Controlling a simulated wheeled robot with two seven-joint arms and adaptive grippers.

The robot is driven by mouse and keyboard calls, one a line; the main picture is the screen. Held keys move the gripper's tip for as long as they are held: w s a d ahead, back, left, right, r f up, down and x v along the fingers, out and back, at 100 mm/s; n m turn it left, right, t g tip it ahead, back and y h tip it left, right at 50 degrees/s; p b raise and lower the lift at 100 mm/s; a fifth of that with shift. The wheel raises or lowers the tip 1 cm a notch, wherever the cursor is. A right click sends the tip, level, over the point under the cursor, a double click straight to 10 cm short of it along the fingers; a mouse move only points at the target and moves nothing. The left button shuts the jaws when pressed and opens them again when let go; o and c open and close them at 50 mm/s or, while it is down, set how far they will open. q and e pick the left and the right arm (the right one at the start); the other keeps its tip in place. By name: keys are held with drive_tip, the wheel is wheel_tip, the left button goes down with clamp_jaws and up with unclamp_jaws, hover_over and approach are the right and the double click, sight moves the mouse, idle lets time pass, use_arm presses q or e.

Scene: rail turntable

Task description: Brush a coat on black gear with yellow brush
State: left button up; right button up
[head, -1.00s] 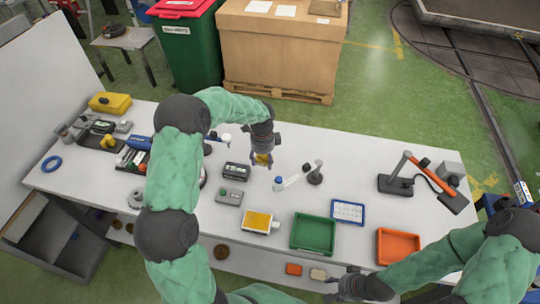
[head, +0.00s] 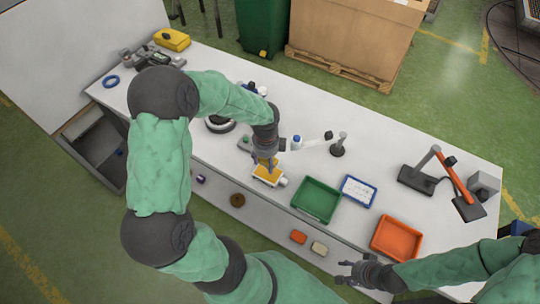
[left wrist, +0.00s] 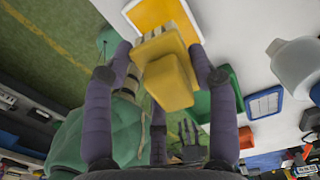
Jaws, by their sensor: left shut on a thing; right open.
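My left gripper (head: 268,156) is shut on the yellow brush (left wrist: 166,80), whose handle sits between the fingers in the left wrist view. The brush's pale bristles point toward a white tray with a yellow filling (head: 270,180), also in the left wrist view (left wrist: 198,22). The gripper is right over this tray; whether the bristles touch the yellow cannot be told. A dark round thing on a light base (head: 220,125), partly behind my left arm, may be the black gear. My right gripper (head: 346,272) is open and empty off the table's front edge.
A green tray (head: 316,201), a blue-rimmed tray (head: 358,191) and an orange tray (head: 397,239) lie to the right. A small stand (head: 338,148) and a bottle (head: 296,142) stand behind. A lamp-like tool with an orange arm (head: 446,176) is farther right.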

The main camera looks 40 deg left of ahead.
sight(267, 174)
use_arm(q)
drive_tip(key=shift+f+b, duration=2.45)
drive_tip(key=shift+f, duration=0.5)
drive_tip(key=shift+f+b, duration=0.3)
drive_tip(key=shift+f, duration=0.15)
drive_tip(key=shift+f, duration=0.1)
drive_tip(key=shift+r+p, duration=3.3)
drive_tip(key=shift+r, duration=0.3)
drive_tip(key=shift+f, duration=0.1)
